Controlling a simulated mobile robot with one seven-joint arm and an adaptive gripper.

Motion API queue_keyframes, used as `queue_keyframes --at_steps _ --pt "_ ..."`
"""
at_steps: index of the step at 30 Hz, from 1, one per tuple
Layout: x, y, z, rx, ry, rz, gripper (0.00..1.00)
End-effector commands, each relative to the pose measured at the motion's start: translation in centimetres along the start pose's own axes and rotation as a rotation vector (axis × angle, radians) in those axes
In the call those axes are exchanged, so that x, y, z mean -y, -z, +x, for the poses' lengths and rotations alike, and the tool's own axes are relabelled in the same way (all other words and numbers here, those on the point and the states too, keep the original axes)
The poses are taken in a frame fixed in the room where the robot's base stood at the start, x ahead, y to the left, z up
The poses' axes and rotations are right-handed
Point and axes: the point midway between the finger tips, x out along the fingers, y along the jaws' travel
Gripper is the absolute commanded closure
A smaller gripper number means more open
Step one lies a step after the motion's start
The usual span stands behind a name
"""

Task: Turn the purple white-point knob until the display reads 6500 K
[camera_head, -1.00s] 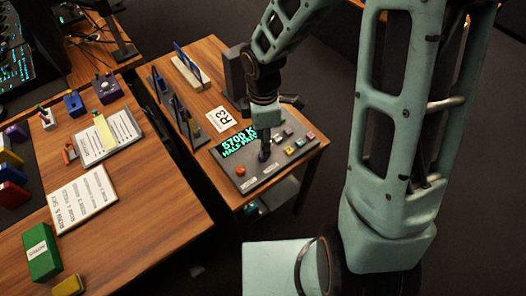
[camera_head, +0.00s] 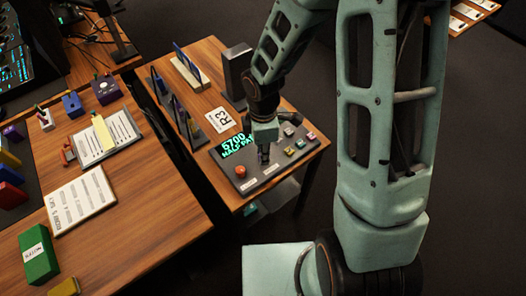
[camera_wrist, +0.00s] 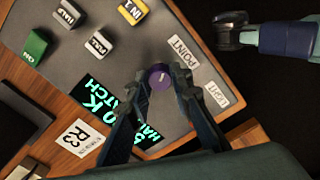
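The purple knob (camera_wrist: 160,78) shows in the wrist view with a short pointer mark on its top, next to the POINT label (camera_wrist: 182,50). My gripper (camera_wrist: 162,80) has one finger on each side of the knob; the fingers look spread, with narrow gaps beside it. In the head view my gripper (camera_head: 264,158) points down over the panel (camera_head: 247,186) and hides the knob. The green display (camera_head: 233,142) shows 5700 at its start, and my gripper covers the rest of that line. In the wrist view the fingers also cover parts of the display text.
A grey upright block (camera_head: 236,75) and a white R3 card (camera_head: 221,120) stand and lie behind. Dark floor lies right of the table.

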Motion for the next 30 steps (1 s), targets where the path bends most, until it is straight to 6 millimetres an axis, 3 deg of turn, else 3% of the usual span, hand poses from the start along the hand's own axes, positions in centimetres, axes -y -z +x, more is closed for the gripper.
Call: queue_keyframes --at_steps 14,30 --pt "-0.02 0.02 0.05 0.000 -0.001 0.063 1.00" --pt "-0.08 0.02 0.13 0.000 -0.003 0.507 1.00"
